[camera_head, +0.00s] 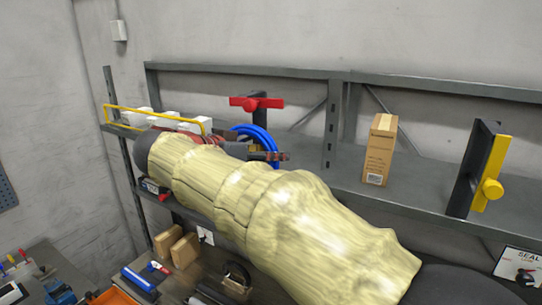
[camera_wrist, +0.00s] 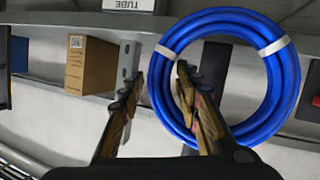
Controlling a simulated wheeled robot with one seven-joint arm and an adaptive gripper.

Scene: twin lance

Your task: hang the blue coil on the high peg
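The blue coil (camera_wrist: 285,85) is a ring of tubing with white bands, at the right of the wrist view. In the head view its upper arc (camera_head: 262,134) shows in front of a dark post with a red crossbar (camera_head: 257,103); my arm hides the rest. My gripper (camera_wrist: 158,85) is open around the coil's left side. One finger is inside the ring and the other outside; I cannot tell whether either touches it. It also shows in the head view (camera_head: 271,156). A dark upright (camera_wrist: 213,65) shows through the ring. I cannot tell which part is the high peg.
A cardboard box (camera_head: 379,149) stands on the grey shelf (camera_head: 425,185), and shows beside the gripper in the wrist view (camera_wrist: 91,66). A black post with a yellow bar (camera_head: 490,172) stands at the right. White items (camera_head: 165,120) are at the far left. Tools lie below.

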